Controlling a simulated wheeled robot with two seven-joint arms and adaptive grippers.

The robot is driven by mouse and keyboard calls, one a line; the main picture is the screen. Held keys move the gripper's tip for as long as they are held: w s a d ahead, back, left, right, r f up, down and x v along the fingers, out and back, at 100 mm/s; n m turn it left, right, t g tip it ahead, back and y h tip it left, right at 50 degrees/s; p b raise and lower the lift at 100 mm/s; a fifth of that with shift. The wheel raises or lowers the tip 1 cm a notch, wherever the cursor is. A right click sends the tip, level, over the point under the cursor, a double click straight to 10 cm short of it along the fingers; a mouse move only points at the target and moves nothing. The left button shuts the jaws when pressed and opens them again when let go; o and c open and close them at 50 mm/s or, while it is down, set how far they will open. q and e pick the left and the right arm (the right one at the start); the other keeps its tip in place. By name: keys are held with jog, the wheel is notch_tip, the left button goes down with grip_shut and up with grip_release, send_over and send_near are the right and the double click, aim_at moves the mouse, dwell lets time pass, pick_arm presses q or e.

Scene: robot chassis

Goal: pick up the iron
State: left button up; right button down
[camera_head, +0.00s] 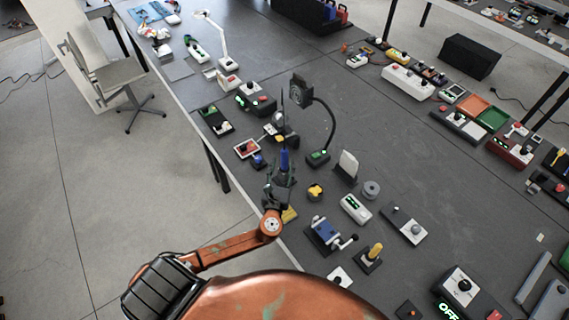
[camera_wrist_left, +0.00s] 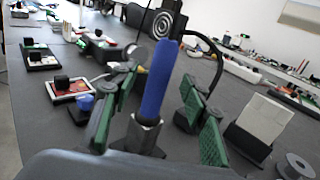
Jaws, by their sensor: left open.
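The iron (camera_head: 284,160) has a blue handle and a thin dark shaft and stands upright near the left edge of the table in the head view. In the left wrist view the blue handle of the iron (camera_wrist_left: 159,82) rises from a dark metal collar. My left gripper (camera_head: 280,184) is at the handle. Its green-padded fingers (camera_wrist_left: 160,118) are open, one on each side of the handle, with gaps showing on both sides. The lower end of the iron is partly hidden by the gripper in the head view. My right gripper is in neither view.
A white upright block (camera_head: 346,165), a grey ring (camera_head: 371,189) and a blue vise (camera_head: 323,233) are to the right.

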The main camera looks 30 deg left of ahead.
aim_at(284, 159)
pick_arm(q)
jog(key=x, duration=0.4)
jog(key=shift+w+r, duration=0.2)
jog(key=shift+w, duration=0.05)
grip_shut()
